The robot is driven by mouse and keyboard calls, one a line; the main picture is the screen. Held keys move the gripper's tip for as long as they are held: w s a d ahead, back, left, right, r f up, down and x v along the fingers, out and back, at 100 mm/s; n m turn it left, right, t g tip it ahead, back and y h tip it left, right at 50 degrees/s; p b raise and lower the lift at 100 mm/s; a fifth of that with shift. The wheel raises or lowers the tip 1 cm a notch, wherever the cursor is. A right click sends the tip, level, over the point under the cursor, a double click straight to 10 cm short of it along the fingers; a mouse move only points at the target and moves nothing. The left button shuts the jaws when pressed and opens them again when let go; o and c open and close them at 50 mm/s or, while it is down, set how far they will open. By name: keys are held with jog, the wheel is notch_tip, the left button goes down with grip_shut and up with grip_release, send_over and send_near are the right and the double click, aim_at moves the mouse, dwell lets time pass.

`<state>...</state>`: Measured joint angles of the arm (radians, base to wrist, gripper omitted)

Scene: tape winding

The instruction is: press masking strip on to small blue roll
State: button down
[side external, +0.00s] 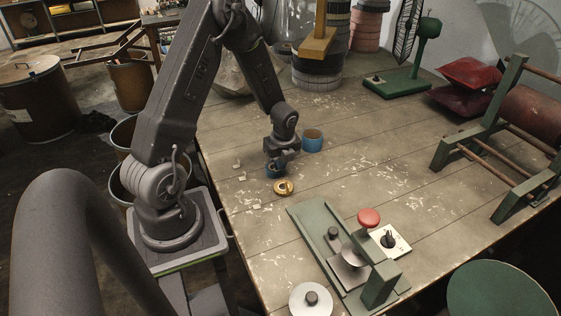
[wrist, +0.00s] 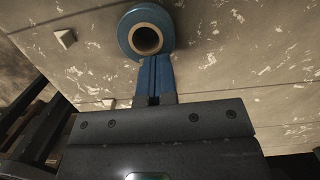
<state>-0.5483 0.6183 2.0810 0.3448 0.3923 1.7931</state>
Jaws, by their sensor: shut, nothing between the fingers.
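A small blue roll with a tan core (wrist: 126,40) lies on the table in the wrist view. My gripper (wrist: 153,60) is shut, its two blue fingers side by side with only a thin seam between them. The fingertips overlap the roll's near edge in the picture; I cannot tell whether they touch it. In the side view my gripper (side external: 276,168) points down low over the table; a blue patch shows at its tip. A blue roll with a tan core (side external: 312,145) stands just behind it to the right. I cannot make out a masking strip on the roll.
A small brass-coloured ring (side external: 283,187) lies in front of my gripper. A pale block (wrist: 65,38) and pale flakes lie on the worn table (side external: 345,165). A green fixture with a red knob (side external: 369,217) stands at the front; a roller stand (side external: 500,140) is at the right.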

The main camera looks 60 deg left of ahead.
jog(key=shift+f, duration=0.4)
dwell(1.4)
jog(key=c, duration=1.8)
grip_release()
jog(key=o, duration=0.9)
jog(key=shift+c, duration=0.2)
jog(key=shift+r, duration=0.1)
jog(key=shift+r, duration=2.95)
